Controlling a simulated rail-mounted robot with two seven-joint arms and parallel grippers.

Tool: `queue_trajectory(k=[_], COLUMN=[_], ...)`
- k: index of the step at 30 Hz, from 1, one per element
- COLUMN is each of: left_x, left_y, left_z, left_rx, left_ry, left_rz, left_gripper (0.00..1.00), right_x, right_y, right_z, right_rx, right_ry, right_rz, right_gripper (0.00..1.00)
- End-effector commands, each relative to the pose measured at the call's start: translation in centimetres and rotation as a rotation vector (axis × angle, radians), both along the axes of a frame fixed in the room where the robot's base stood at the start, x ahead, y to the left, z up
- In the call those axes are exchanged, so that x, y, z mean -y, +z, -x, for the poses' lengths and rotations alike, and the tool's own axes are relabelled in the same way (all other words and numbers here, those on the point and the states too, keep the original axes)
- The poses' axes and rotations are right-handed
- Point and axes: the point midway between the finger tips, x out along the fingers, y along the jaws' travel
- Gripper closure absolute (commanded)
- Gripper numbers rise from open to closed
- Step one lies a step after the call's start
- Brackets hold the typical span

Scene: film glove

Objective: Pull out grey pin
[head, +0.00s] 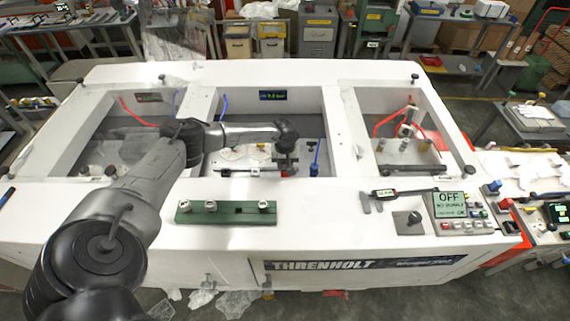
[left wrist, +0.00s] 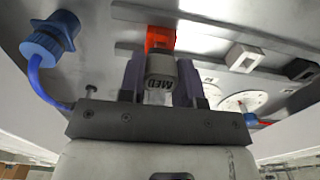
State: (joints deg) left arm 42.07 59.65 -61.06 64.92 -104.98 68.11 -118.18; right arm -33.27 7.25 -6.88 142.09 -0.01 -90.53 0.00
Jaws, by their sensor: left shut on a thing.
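My left gripper (head: 287,165) reaches down into the middle bay of the white machine (head: 190,70). In the left wrist view its two fingers (left wrist: 160,80) are closed on the sides of a grey block-like piece (left wrist: 160,66) marked "MED", which I take to be the grey pin. An orange-red block (left wrist: 160,39) sits directly behind it. Whether the pin is still seated in the plate cannot be told. In the head view the pin is too small and covered to make out. My right gripper is not in view.
A blue connector (left wrist: 48,38) with a blue hose is left of the fingers in the wrist view. A pale block (left wrist: 243,57) and a black block (left wrist: 300,69) are to the right. A green bar (head: 226,213) and a display panel (head: 449,205) lie on the front ledge.

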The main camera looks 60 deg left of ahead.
Motion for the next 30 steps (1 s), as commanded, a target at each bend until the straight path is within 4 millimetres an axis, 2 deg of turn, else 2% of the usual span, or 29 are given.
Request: queue_trajectory(k=[30], left_x=[0.0], left_y=[3.7], left_z=[0.0], left_rx=[0.001], left_ry=[0.0], left_rz=[0.0], left_gripper=[0.92], right_x=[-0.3], right_y=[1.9], right_z=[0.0], right_rx=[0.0], right_ry=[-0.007], right_rz=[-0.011], right_gripper=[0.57])
